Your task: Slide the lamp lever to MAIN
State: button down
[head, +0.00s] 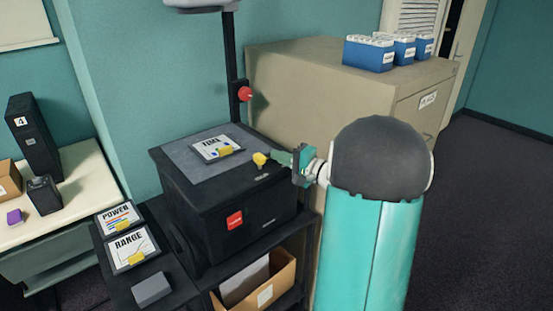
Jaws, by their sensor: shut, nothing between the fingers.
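A black box-shaped projector (205,225) with a grey top plate stands on a dark stand. A yellow knob (260,159), which looks like the lamp lever, sits at the right edge of its top. Small pale markings show on the side below the knob, too small to read, so I cannot tell which position is MAIN or where the lever stands. My gripper (283,159) is shut and empty, just right of the yellow knob. Its tip is at or very near the knob; I cannot tell whether they touch. My arm hides the area to the right.
A labelled card with a yellow tab (216,147) lies on the projector's top. A post with a red knob (245,94) rises behind. POWER (118,218) and RANGE (133,247) cards lie at left. A beige cabinet (300,85) carrying blue boxes (368,55) stands close behind my gripper.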

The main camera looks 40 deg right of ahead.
jog(key=shift+s+d, duration=0.35)
jog(key=shift+d, duration=0.25)
jog(key=shift+s+d, duration=0.3)
jog(key=shift+d, duration=0.3)
jog(key=v, duration=0.8)
jog(key=shift+s+a, duration=0.2)
jog(key=shift+s, duration=0.15)
jog(key=shift+w, duration=0.1)
